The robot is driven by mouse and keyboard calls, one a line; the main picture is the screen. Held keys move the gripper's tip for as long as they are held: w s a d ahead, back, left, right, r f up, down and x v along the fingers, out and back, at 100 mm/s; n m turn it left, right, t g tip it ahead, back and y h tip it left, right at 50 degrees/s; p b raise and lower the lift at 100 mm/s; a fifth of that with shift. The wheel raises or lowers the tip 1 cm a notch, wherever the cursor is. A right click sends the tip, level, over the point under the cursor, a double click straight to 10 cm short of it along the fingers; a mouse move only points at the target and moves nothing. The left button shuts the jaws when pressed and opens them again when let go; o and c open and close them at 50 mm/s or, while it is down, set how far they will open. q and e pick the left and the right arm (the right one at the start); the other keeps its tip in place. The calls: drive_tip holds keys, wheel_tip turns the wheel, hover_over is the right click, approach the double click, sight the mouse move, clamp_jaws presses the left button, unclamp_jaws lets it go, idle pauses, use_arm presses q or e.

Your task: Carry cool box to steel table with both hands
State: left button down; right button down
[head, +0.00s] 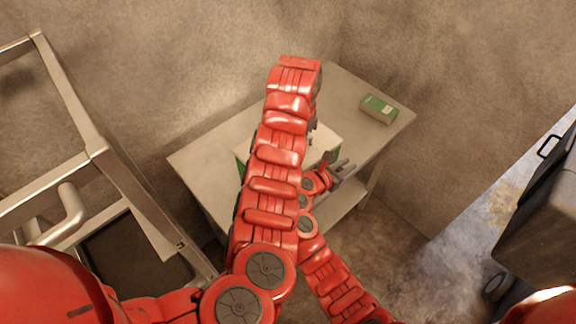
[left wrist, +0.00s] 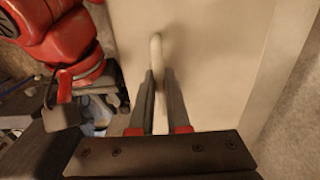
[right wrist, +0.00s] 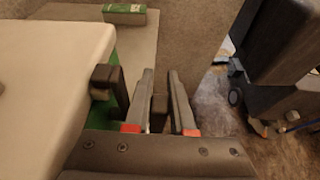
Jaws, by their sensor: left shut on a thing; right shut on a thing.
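The cool box has a cream lid (head: 325,138) and a green body (right wrist: 121,88). It is over the steel table (head: 205,158), largely hidden by my left arm in the head view; I cannot tell whether it rests on the top. My left gripper (left wrist: 159,84) is shut on the pale handle bar (left wrist: 156,50) of the lid (left wrist: 210,60). My right gripper (head: 343,170) is at the box's right side. In the right wrist view, its fingers (right wrist: 160,85) are shut on a dark grip (right wrist: 159,110), beside a dark fitting (right wrist: 102,80) on the box wall.
A small green and white carton (head: 379,108) lies at the table's right corner, and shows in the right wrist view (right wrist: 125,14). A metal frame cart (head: 98,150) stands at left. A dark wheeled unit (head: 540,215) stands at right. Walls close in behind the table.

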idle(0.3)
use_arm(q)
drive_tip(key=shift+w+r+p, duration=0.2)
drive_tip(key=shift+r+p, duration=0.9)
drive_tip(key=shift+p, duration=0.1)
wheel_tip(320, 180, up, 3)
drive_tip(key=p, duration=0.2)
drive_tip(key=shift+s+d+p, duration=0.1)
drive_tip(key=shift+p, duration=0.3)
drive_tip(key=shift+d+f, duration=0.1)
